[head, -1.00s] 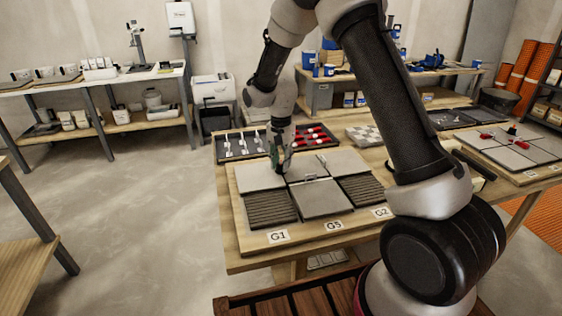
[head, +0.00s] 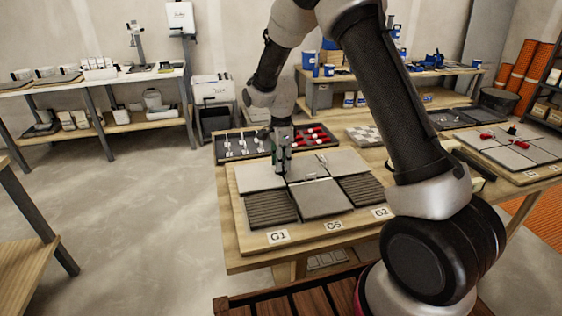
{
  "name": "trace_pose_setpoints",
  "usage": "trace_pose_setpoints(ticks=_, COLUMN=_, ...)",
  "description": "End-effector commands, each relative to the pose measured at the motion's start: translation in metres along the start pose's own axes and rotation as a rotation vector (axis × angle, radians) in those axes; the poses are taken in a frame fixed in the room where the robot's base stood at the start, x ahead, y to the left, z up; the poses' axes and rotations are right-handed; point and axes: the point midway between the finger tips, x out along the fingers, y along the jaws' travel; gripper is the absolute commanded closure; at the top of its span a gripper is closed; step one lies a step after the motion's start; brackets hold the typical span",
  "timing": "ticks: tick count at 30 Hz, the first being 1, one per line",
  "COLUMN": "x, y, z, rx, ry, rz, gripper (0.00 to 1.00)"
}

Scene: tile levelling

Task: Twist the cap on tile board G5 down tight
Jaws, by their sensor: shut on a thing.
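The tile board (head: 250,243) lies on the wooden table. A small light levelling clip (head: 321,160) stands at the back seam on the right. My gripper (head: 283,174) points down at the seam by the back left tile (head: 258,178). Its fingers are shut on the cap, which they hide almost wholly. How far down the cap sits cannot be told at this size.
Behind the board, a dark tray (head: 240,146) holds light clips, and red caps (head: 312,135) lie beside them. Another tiled board (head: 505,150) with red pieces is at the right. My own arm covers part of the table's right side.

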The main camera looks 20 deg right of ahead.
Motion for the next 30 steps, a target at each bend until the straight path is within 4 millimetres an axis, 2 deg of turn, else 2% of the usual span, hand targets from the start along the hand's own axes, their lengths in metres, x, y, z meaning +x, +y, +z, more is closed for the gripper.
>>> trace_pose_setpoints(ticks=9, x=-0.0002, y=-0.0002, z=0.0011, rx=0.074, ry=-0.001, rz=-0.001, gripper=0.97)
trace_pose_setpoints(ticks=21, x=-0.0002, y=-0.0004, z=0.0013, rx=0.08, ry=-0.001, rz=-0.001, gripper=0.97)
trace_pose_setpoints(ticks=22, x=-0.0002, y=-0.0004, z=0.0013, rx=0.08, ry=-0.001, rz=-0.001, gripper=0.72)
trace_pose_setpoints(ticks=25, x=-0.0002, y=-0.0004, z=0.0012, rx=0.079, ry=-0.001, rz=-0.001, gripper=0.53)
trace_pose_setpoints(ticks=26, x=-0.0002, y=-0.0004, z=0.0011, rx=0.079, ry=-0.001, rz=-0.001, gripper=0.51)
trace_pose_setpoints(ticks=30, x=-0.0001, y=-0.0003, z=0.0007, rx=0.079, ry=-0.001, rz=-0.001, gripper=0.51)
